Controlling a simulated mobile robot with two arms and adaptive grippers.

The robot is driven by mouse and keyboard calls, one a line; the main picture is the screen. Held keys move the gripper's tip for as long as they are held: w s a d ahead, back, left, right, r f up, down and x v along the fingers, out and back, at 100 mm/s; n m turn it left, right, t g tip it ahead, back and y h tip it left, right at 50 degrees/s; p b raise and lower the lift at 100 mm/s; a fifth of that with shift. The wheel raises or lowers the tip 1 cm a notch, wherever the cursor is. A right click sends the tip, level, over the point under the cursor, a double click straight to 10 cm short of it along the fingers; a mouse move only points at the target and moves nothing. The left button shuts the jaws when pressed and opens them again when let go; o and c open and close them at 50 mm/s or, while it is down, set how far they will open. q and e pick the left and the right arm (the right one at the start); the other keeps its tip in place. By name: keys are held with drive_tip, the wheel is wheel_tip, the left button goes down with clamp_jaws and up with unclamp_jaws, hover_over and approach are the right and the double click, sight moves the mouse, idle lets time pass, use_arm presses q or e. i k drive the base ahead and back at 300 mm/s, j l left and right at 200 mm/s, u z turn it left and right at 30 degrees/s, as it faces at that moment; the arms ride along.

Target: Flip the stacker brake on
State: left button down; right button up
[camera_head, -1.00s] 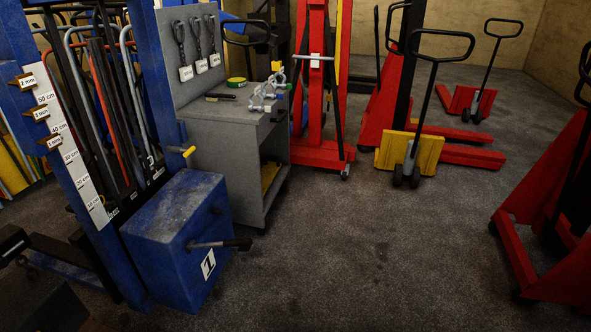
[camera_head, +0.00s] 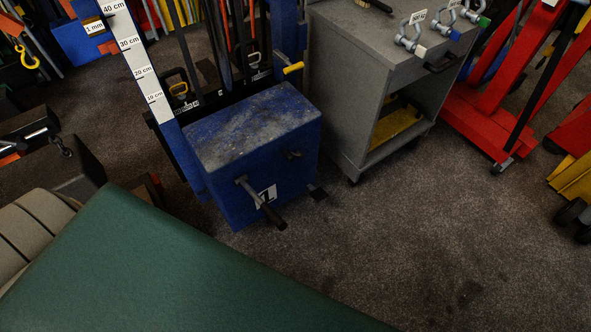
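A blue lifting machine with a worn blue box (camera_head: 215,165) stands left of centre; I take it for the stacker, though several red machines stand nearby. A plate marked "1" is on its front. A crank-like lever (camera_head: 258,200) with a dark grip slants down in front of that plate. A small dark pedal-like part (camera_head: 318,193) shows low at the box's right corner. A yellow-tipped handle (camera_head: 293,67) sticks out above the box. I cannot tell which part is the brake, or its position. Neither gripper is in view.
A grey cabinet (camera_head: 345,75) with shackles on top stands right of the blue box. Red machine legs (camera_head: 475,130) and a yellow part (camera_head: 575,180) are farther right. Floor (camera_head: 420,240) in front is clear. A large green surface covers the lower left.

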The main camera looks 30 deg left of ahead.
sight(319, 195)
drive_tip(key=i+l+u, duration=0.6)
drive_tip(key=l, duration=0.2)
drive_tip(key=i+l+u, duration=0.3)
drive_tip(key=l, duration=0.25)
